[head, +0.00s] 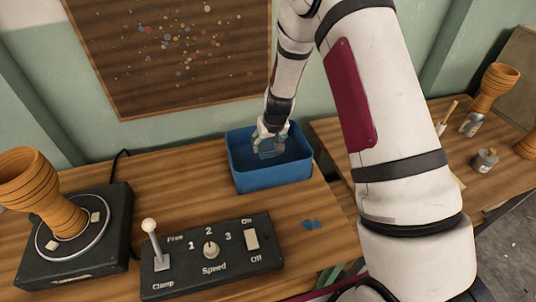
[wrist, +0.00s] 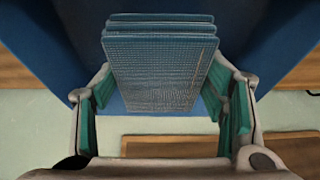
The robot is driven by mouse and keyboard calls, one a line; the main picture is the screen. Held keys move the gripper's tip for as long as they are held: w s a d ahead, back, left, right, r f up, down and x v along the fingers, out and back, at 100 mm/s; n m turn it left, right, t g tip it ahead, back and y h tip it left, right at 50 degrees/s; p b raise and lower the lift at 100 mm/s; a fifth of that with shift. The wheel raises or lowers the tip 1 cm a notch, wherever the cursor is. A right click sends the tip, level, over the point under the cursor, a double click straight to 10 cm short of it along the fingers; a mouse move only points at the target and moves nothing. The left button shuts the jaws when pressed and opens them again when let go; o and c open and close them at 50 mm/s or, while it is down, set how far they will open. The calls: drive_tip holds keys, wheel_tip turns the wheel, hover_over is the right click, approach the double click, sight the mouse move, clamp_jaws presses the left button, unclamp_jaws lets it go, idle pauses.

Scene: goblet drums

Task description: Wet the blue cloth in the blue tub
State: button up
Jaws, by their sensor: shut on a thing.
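The blue tub (head: 275,177) stands on the wooden workbench, near the middle of the head view. Its blue inside also fills the upper part of the wrist view (wrist: 264,40). My gripper (head: 269,138) points down into the tub's opening. In the wrist view my gripper (wrist: 160,92) has its green-padded fingers on either side of the folded blue cloth (wrist: 155,70), shut on it. The cloth also shows below my gripper in the head view (head: 271,153), within the tub's rim. I cannot make out the water level or whether the cloth touches water.
A control box (head: 213,257) with a lever and knob stands in front of the tub. A goblet drum (head: 45,195) stands on a black turntable (head: 112,232) at left. Small blue scraps (head: 311,224) lie right of the box. Another bench (head: 400,130) holds a jar (head: 485,160).

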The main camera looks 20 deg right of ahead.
sight(269, 142)
drive_tip(key=shift+r+p, duration=1.1)
drive_tip(key=shift+r, duration=1.6)
drive_tip(key=shift+r+p, duration=0.8)
drive_tip(key=shift+r, duration=1.15)
